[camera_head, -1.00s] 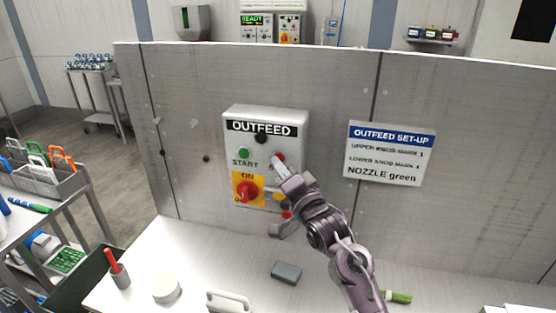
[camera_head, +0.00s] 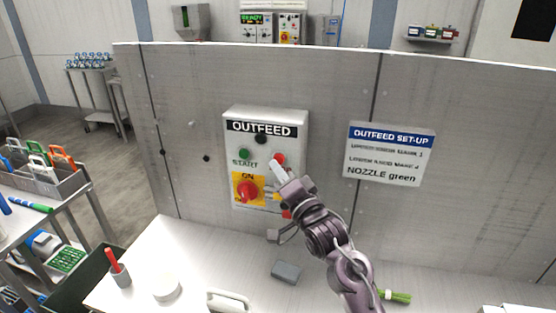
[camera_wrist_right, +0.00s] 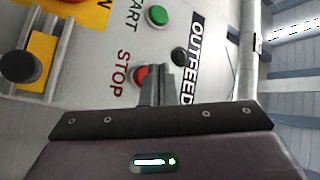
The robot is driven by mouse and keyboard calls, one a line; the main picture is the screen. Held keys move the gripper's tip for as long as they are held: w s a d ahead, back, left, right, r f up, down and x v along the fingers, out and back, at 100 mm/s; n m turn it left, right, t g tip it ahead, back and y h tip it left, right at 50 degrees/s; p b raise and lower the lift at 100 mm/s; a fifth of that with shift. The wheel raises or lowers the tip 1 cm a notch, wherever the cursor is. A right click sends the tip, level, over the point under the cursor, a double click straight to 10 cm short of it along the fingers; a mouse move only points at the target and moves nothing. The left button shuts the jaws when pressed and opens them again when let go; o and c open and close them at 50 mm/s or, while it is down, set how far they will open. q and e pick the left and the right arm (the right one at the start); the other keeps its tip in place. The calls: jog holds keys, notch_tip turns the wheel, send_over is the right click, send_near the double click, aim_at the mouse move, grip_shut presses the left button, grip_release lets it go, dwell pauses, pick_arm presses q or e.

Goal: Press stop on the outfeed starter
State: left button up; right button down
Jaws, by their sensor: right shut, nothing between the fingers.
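The outfeed starter (camera_head: 266,115) is a grey box on the metal panel, with a green START button (camera_head: 244,154), a black knob or lamp (camera_head: 261,139), a red rotary switch (camera_head: 247,191) on a yellow plate marked ON, and a red STOP button (camera_head: 279,158). My right gripper (camera_head: 276,166) is shut and empty, its tips just below the red button in the head view. In the right wrist view the closed fingers (camera_wrist_right: 157,84) are beside the red STOP button (camera_wrist_right: 140,75) and overlap its edge; I cannot tell whether they touch it. My left gripper is not in view.
A set-up sign (camera_head: 390,153) is on the panel at right. A trolley stands at left.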

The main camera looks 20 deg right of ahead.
jog(key=s+a, duration=0.1)
jog(key=s, duration=0.1)
jog(key=s+a+p, duration=0.1)
jog(key=s, duration=0.1)
jog(key=shift+a, duration=0.4)
dwell(0.6)
